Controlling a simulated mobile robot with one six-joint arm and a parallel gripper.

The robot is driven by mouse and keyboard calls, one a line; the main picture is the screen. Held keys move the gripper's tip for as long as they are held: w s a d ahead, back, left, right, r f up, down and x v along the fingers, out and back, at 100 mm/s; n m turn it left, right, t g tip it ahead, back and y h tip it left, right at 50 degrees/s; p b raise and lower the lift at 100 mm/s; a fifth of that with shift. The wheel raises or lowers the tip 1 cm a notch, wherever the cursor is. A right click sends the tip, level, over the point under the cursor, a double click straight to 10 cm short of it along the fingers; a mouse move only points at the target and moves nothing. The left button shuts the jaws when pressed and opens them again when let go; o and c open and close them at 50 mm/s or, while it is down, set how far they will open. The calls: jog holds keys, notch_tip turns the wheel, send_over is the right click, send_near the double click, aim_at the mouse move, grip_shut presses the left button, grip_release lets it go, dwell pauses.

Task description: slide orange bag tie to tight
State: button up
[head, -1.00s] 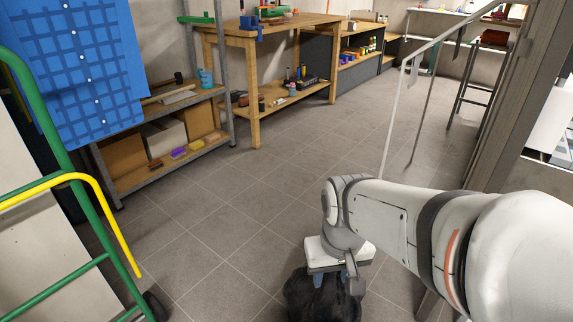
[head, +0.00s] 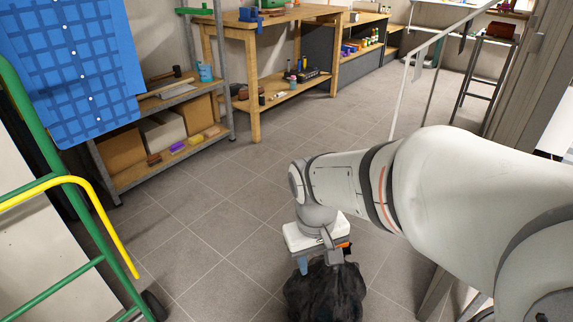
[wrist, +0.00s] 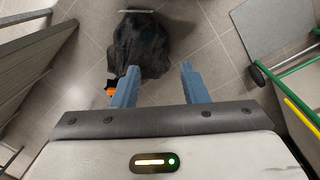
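A black bag (head: 325,292) stands on the tiled floor below my gripper (head: 319,264) in the head view. In the wrist view the bag (wrist: 140,42) lies beyond the fingertips, mostly left of centre. The orange bag tie (head: 343,244) shows as a small piece at the right side of my gripper. In the wrist view the tie (wrist: 111,86) is just left of the left finger, partly hidden by it. My gripper (wrist: 159,68) is open, its two blue fingers well apart with nothing held between them. I cannot tell whether the left finger touches the tie.
A green and yellow trolley frame (head: 68,181) stands at the left. A shelf rack (head: 170,170) and a wooden workbench (head: 262,85) are behind. A metal handrail (head: 425,50) runs at the right. The floor between is clear.

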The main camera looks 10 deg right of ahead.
jog(key=w+d+f+n+g+h+p, duration=0.5)
jog(key=w+f+n+h, duration=0.2)
jog(key=w+h, duration=0.3)
jog(key=w+f+n+t+h+p, duration=0.2)
jog(key=w+f+n+h, duration=0.25)
jog(key=f, duration=0.25)
jog(key=w+f+n+t+h+p, duration=0.2)
jog(key=w+f+n+h, duration=0.1)
jog(key=f+n, duration=0.3)
jog(key=shift+m, duration=0.45)
jog(key=d, duration=0.7)
jog(key=shift+w+d+f, duration=0.1)
jog(key=shift+d+f, duration=0.1)
jog(key=shift+f, duration=0.2)
jog(key=shift+c, duration=0.6)
grip_shut()
